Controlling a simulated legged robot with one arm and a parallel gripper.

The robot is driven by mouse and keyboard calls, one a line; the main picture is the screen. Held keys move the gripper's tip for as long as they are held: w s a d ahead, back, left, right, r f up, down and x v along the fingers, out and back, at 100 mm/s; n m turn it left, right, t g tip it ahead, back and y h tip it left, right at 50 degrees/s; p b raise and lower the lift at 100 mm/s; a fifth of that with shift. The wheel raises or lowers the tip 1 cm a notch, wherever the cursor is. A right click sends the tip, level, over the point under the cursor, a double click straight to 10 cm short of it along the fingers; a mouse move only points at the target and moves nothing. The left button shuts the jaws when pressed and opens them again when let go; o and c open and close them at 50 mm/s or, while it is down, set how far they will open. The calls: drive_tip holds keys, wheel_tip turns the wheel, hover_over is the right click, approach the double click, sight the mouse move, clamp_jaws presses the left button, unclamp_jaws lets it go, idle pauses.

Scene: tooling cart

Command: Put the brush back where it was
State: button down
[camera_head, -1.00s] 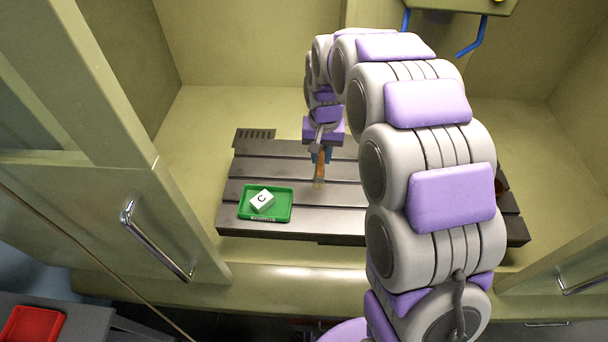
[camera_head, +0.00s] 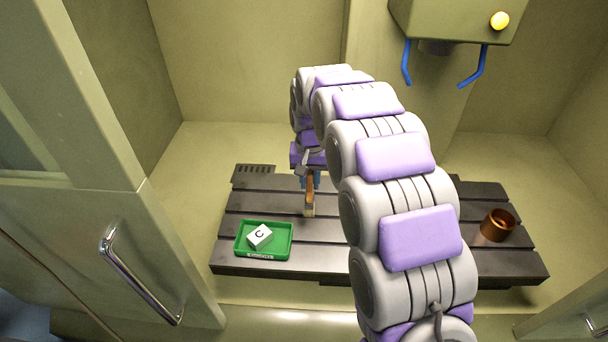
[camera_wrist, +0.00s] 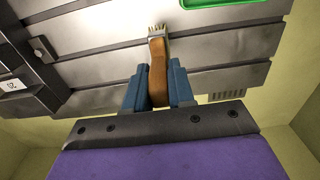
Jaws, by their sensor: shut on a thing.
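The brush (camera_head: 309,196) has a wooden handle and pale bristles, and points downward over the slotted table. In the wrist view the brush (camera_wrist: 158,68) sits between the two blue fingers of my gripper (camera_wrist: 158,86), which are shut on its handle. In the head view my gripper (camera_head: 310,179) is at the table's back middle, right of the green tray. I cannot tell whether the bristles touch the table.
The grey slotted table (camera_head: 300,263) holds a green tray (camera_head: 284,252) with a white block (camera_head: 260,236) marked C. A copper-coloured cup (camera_head: 497,226) stands at the right. A machine head (camera_head: 455,22) with blue nozzles hangs above. Enclosure walls and an open door (camera_head: 120,250) surround it.

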drive_tip(key=w+a+f+b, duration=0.2)
drive_tip(key=w+f, duration=0.2)
drive_tip(key=w, duration=0.2)
drive_tip(key=shift+w, duration=0.35)
drive_tip(key=shift+f, duration=0.15)
drive_tip(key=c, duration=1)
unclamp_jaws()
drive_tip(key=shift+o, duration=0.2)
wheel_tip(320, 180, up, 12)
drive_tip(key=p, duration=0.3)
